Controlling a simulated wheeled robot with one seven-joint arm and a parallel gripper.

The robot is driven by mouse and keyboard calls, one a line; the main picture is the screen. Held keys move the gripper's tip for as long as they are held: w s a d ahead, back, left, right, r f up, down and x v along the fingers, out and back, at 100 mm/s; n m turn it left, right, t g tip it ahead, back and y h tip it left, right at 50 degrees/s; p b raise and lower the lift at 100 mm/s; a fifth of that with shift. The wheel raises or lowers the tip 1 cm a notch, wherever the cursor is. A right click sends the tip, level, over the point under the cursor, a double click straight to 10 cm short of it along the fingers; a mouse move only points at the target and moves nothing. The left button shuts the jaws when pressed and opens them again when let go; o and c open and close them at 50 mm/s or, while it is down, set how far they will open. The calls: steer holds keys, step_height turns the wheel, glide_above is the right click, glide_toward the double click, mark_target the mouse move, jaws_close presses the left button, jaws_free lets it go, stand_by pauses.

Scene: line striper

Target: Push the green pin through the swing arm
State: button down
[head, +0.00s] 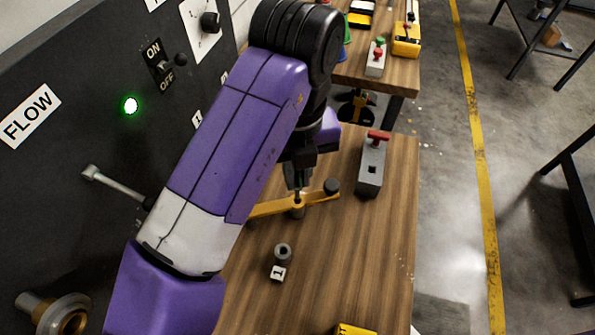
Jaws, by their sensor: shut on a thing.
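The yellow swing arm (268,208) lies low over the wooden bench top and has a black knob (332,186) at its right end. My gripper (298,182) points down just above the swing arm's middle. It is shut on a slim pin, whose metal shank (298,196) shows below the jaws at the raised round boss of the swing arm. The pin's head is hidden by the jaws, so I cannot see its green colour. I cannot tell how deep the shank sits in the boss.
A grey block (369,178) with a red T-handle (378,137) and a dark hole stands right of the gripper. A small grey post with a white tag (278,273) stands nearer. A black panel (60,180) with a metal lever (115,184) borders the left.

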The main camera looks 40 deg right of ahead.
mark_target(297, 197)
steer(key=shift+f+b, duration=2.7)
steer(key=shift+f, duration=0.05)
stand_by(1.3)
steer(key=c, duration=1.3)
jaws_free()
steer(key=shift+c, duration=0.2)
steer(key=shift+o, duration=0.4)
steer(key=shift+o, duration=1.2)
steer(key=shift+r, duration=0.15)
steer(key=shift+r+p, duration=2.65)
steer(key=shift+r, duration=0.8)
